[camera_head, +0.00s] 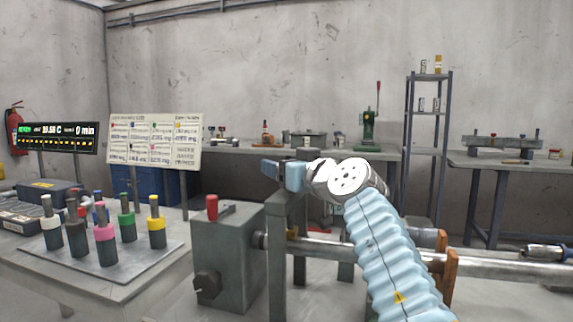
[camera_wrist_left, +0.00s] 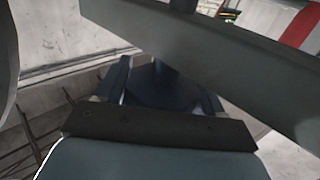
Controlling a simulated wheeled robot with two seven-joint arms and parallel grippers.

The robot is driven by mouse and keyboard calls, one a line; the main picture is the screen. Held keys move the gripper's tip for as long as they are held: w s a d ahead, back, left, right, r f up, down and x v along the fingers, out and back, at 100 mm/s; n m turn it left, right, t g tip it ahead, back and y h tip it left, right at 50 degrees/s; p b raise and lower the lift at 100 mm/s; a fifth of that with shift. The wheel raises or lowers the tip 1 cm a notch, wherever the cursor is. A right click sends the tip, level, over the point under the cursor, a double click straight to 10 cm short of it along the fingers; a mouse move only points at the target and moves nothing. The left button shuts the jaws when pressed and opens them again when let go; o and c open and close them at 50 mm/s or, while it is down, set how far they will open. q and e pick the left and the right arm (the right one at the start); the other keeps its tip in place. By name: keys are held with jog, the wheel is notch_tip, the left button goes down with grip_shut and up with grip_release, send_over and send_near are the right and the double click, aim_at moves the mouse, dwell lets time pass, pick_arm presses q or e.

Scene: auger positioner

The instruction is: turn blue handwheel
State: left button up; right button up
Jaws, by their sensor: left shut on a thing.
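My left arm, in a pale blue sleeve, reaches up from the bottom of the head view. Its gripper (camera_head: 270,167) points left, at the top of a grey upright frame. In the left wrist view the two fingers (camera_wrist_left: 165,85) stand either side of a dark blue part, which I take for the blue handwheel (camera_wrist_left: 160,88), and are shut on it. Most of the wheel is hidden by the gripper, and I cannot make it out clearly in the head view. My right gripper is in neither view.
A grey box with a red handle (camera_head: 212,208) stands left of the grey frame (camera_head: 278,240). A long metal tube (camera_head: 480,263) runs right. A tray (camera_head: 60,249) of several coloured-top pegs lies on the left table. A grey beam (camera_wrist_left: 220,60) crosses close in the wrist view.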

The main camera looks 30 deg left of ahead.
pick_arm(q)
jog(key=o, duration=1)
jog(key=shift+c, duration=0.2)
jog(key=b+v, duration=0.2)
jog(key=v, duration=1.2)
jog(key=shift+c, duration=0.2)
